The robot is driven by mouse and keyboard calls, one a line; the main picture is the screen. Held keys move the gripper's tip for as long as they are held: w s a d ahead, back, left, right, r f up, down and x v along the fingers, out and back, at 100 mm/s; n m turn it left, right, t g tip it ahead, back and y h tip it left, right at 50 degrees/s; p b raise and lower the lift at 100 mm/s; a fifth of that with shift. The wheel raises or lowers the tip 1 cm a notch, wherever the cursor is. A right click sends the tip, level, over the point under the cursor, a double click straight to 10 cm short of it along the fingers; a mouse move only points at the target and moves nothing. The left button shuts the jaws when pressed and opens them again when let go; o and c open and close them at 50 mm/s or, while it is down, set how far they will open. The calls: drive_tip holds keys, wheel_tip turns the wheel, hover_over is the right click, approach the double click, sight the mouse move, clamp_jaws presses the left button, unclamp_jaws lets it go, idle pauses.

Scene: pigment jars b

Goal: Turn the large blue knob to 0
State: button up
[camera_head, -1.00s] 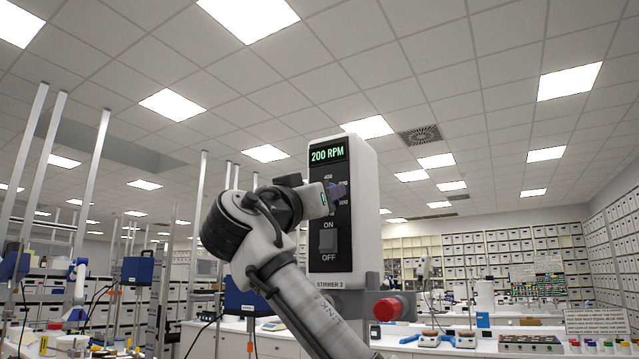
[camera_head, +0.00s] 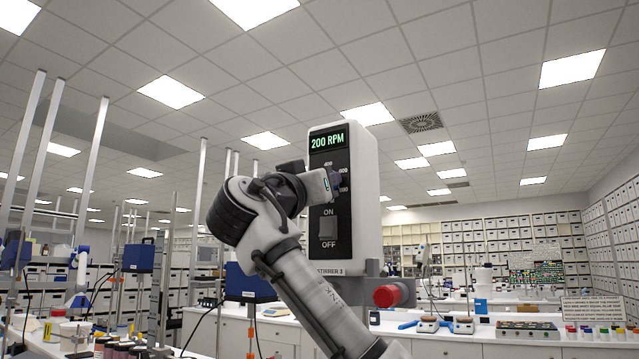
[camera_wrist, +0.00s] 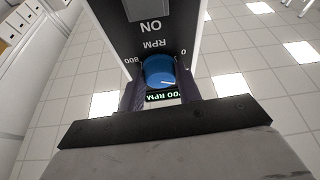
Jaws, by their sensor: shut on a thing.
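The large blue knob (camera_wrist: 159,70) sits on the black front panel (camera_wrist: 150,18) of a stirrer. In the wrist view a white mark shows on its face, toward the lower right. My gripper (camera_wrist: 160,82) is shut on the knob, with one dark finger on each side. In the head view my gripper (camera_head: 334,183) is at the panel and hides most of the knob. The green display (camera_head: 327,139) above it reads 200 RPM. Scale numbers show around the knob, some of them covered. The low end of the scale is hidden in the head view.
An ON/OFF rocker switch (camera_head: 328,228) is below the knob on the panel. A red round knob (camera_head: 387,296) sticks out at the stirrer's lower right. Metal rods and a blue device (camera_head: 138,254) stand to the left. Benches with lab gear lie behind.

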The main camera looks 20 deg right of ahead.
drive_tip(key=shift+s+d+r+n+t+y+p, duration=0.1)
drive_tip(key=shift+n+t+y+p, duration=0.2)
drive_tip(key=shift+n+y+p, duration=1.45)
drive_tip(key=shift+s+d+r+n+t+y+b, duration=0.1)
drive_tip(key=shift+n+t+y+b, duration=0.3)
drive_tip(key=shift+n, duration=3)
drive_tip(key=shift+s+r+n+t+y+p, duration=0.15)
drive_tip(key=shift+n+y+p, duration=0.35)
drive_tip(key=shift+n+y, duration=1.4)
drive_tip(key=shift+w+f+n+h, duration=0.1)
drive_tip(key=shift+n+h, duration=0.55)
drive_tip(key=shift+n, duration=0.3)
drive_tip(key=o, duration=1)
drive_tip(key=b+v, duration=0.5)
drive_tip(key=v, duration=0.8)
drive_tip(key=shift+s+a+b, duration=0.15)
drive_tip(key=shift+s+b, duration=0.2)
drive_tip(key=shift+s, duration=0.05)
